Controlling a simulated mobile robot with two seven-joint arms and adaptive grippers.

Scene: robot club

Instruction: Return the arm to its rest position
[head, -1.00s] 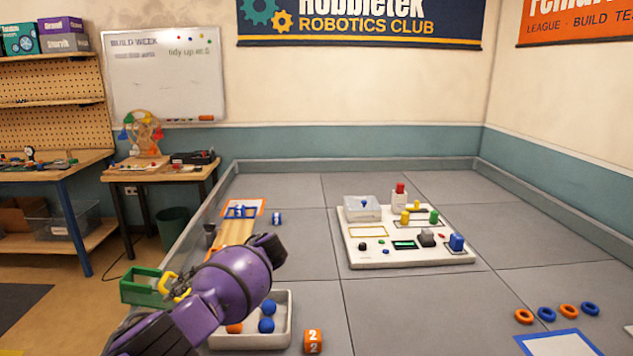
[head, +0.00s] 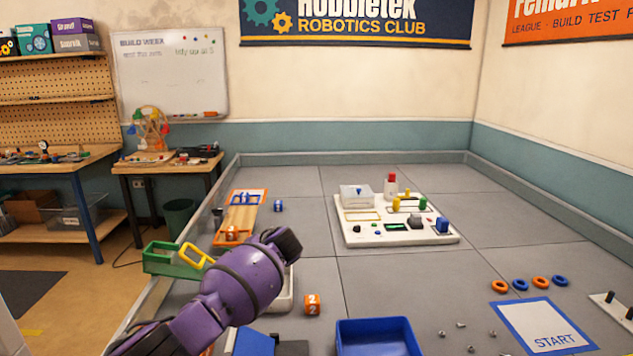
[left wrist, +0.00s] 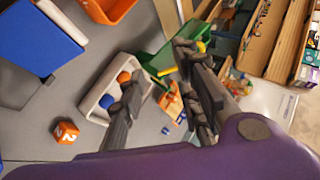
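My left arm (head: 245,282), purple with dark joints, reaches in from the bottom left of the head view. Its gripper does not show clearly there. In the left wrist view my left gripper (left wrist: 158,65) has its two dark fingers apart, with nothing between them. The fingers appear in front of a white tray (left wrist: 86,106) with orange and blue balls and a green bin (left wrist: 172,53); the height above them cannot be told. My right gripper is in neither view.
The green bin (head: 165,262) with a yellow loop stands left of my arm. An orange cube marked 2 (head: 312,305), a blue bin (head: 380,338) and a START mat (head: 545,330) lie right of it. A white board (head: 390,232) with colored parts stands farther back.

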